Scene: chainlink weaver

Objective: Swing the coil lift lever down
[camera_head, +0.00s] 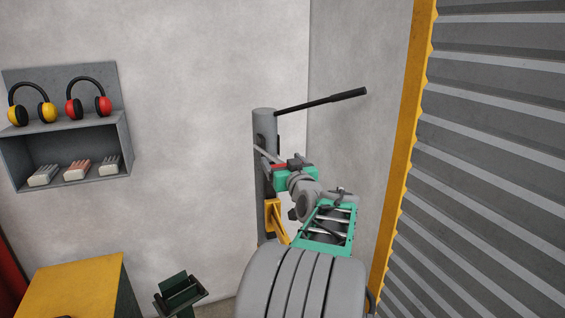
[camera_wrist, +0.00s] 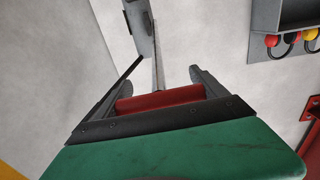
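The coil lift lever is a thin dark rod with a thicker black grip (camera_head: 348,95). It sticks out from the top of a grey post (camera_head: 265,128), pointing right and slightly up. My gripper (camera_head: 262,156) is in front of the post, below the lever, and does not touch the grip. In the wrist view my gripper (camera_wrist: 161,78) is open, with its two grey fingers spread and nothing held between them. There the post (camera_wrist: 140,28) appears upside down beyond the fingers, and the lever (camera_wrist: 126,76) runs down-left, partly hidden by the left finger and palm.
A yellow bracket (camera_head: 274,217) is low on the post. A corrugated shutter (camera_head: 495,150) with a yellow edge stands at the right. A wall shelf (camera_head: 75,130) with ear muffs and gloves hangs at the left, above a yellow-topped cabinet (camera_head: 75,285).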

